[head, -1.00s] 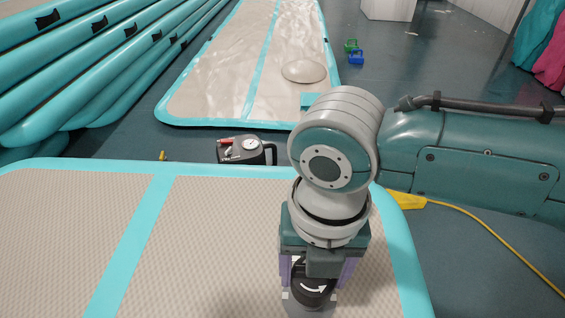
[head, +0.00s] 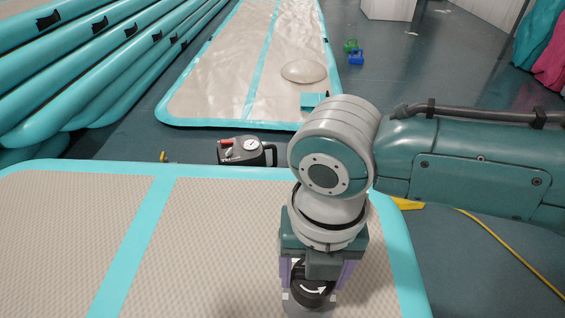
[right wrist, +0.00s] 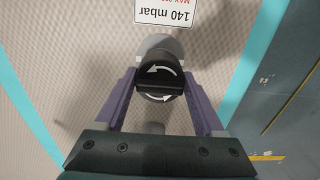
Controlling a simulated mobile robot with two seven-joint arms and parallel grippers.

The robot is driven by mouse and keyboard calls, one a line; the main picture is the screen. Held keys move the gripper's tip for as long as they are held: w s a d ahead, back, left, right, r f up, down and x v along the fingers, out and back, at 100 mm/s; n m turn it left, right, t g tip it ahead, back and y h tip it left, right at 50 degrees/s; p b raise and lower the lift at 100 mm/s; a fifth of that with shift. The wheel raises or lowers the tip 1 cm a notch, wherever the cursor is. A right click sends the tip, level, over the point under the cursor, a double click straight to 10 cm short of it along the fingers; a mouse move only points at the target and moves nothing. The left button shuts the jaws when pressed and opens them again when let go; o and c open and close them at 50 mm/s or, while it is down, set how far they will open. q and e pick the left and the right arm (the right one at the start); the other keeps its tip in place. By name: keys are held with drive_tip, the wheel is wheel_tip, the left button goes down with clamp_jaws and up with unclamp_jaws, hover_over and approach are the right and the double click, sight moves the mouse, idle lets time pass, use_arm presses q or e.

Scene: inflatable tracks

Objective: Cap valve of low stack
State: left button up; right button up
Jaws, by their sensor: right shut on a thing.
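The black cap (head: 313,292) with white curved arrows is between the purple fingers of my right gripper (head: 314,280), which is shut on it. It also shows in the right wrist view (right wrist: 160,82). A grey round valve part (right wrist: 163,46) shows at the cap, over the beige top of the near mat (head: 230,230). I cannot tell whether the cap is seated on it or just above. A white label (right wrist: 168,11) reading "140 mbar" lies by the valve, upside down in the wrist view. My left gripper is not in view.
A pump with a gauge (head: 247,151) stands beyond the near mat. A long beige track (head: 210,85) with a round dome (head: 304,71) lies farther back. Turquoise rolls (head: 70,60) fill the left. A yellow cord (head: 510,250) crosses the floor at right.

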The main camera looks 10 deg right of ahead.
drive_tip(key=shift+f+b, duration=0.65)
drive_tip(key=shift+f, duration=0.2)
drive_tip(key=shift+f+b, duration=1)
drive_tip(key=shift+f, duration=0.25)
drive_tip(key=n, duration=0.3)
drive_tip(key=shift+n, duration=1.1)
